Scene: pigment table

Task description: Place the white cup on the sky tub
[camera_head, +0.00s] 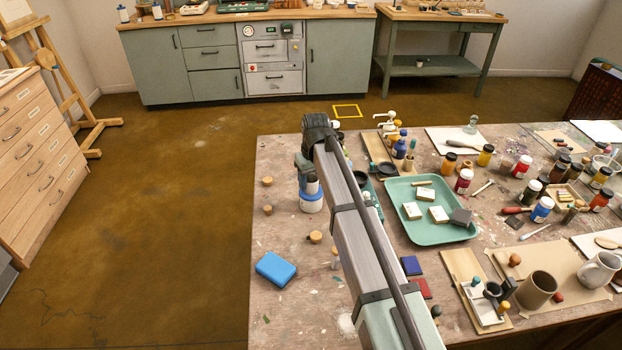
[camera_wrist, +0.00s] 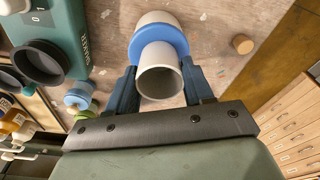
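The white cup (camera_wrist: 160,82) is between the two fingers of my gripper (camera_wrist: 159,80) in the wrist view, its open mouth toward the camera. The fingers appear to touch its sides. Directly beyond it is a white tub with a sky-blue lid (camera_wrist: 151,33), which also shows in the head view (camera_head: 311,203) under my gripper (camera_head: 311,182). The cup is over the lid and looks upright. Whether its base touches the lid or is slightly above it I cannot tell. In the head view my gripper partly hides the cup.
A blue block (camera_head: 276,269) and several corks (camera_head: 267,209) lie on the table's left part. A green tray (camera_head: 432,231) with small boxes stands to the right. The table's left edge is near.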

